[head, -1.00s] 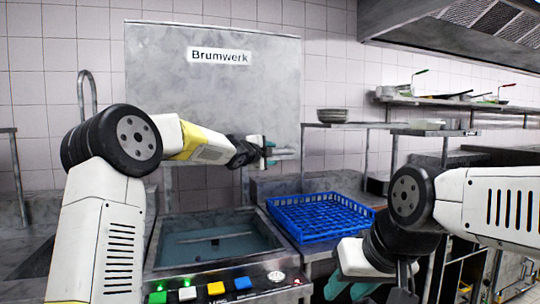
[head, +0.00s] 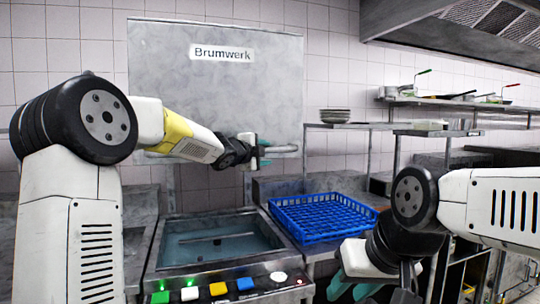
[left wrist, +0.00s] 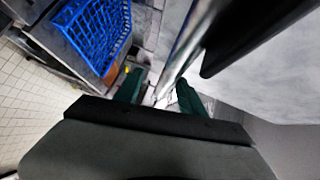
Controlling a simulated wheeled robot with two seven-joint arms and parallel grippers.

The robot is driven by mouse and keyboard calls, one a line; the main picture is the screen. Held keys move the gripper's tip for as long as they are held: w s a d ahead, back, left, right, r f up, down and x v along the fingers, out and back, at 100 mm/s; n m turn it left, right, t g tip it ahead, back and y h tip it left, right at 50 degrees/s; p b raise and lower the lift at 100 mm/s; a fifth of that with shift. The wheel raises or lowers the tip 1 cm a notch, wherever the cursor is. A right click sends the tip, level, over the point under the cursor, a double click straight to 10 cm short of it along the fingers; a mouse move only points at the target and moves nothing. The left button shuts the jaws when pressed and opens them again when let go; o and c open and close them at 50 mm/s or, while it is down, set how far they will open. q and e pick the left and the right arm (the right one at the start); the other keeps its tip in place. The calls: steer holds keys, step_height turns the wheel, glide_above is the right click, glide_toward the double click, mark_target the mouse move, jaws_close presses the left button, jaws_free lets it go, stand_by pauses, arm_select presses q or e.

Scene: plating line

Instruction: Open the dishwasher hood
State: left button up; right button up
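The dishwasher hood (head: 217,95) is a grey metal box marked Brumwerk. It stands raised, well above the wash basin (head: 215,243), so the basin lies uncovered. A bar handle (head: 284,149) juts out at the hood's lower front edge. My left gripper (head: 262,152) is at the left part of this bar. In the left wrist view its two green fingers (left wrist: 160,92) stand apart, with the bar running between them and gaps beside it. My right gripper (head: 355,290) hangs low at the bottom of the head view, away from the hood; its fingertips are partly cut off.
A blue rack (head: 322,217) sits on the counter right of the basin. A front panel with coloured buttons (head: 217,289) is below the basin. Plates (head: 334,115) stand on a shelf at the back. A wall shelf (head: 455,103) holds pans at the right.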

arm_select(q)
steer(key=shift+s+a, duration=0.3)
steer(key=shift+s, duration=0.25)
steer(key=shift+s, duration=0.1)
steer(key=v, duration=0.9)
stand_by(0.4)
stand_by(0.4)
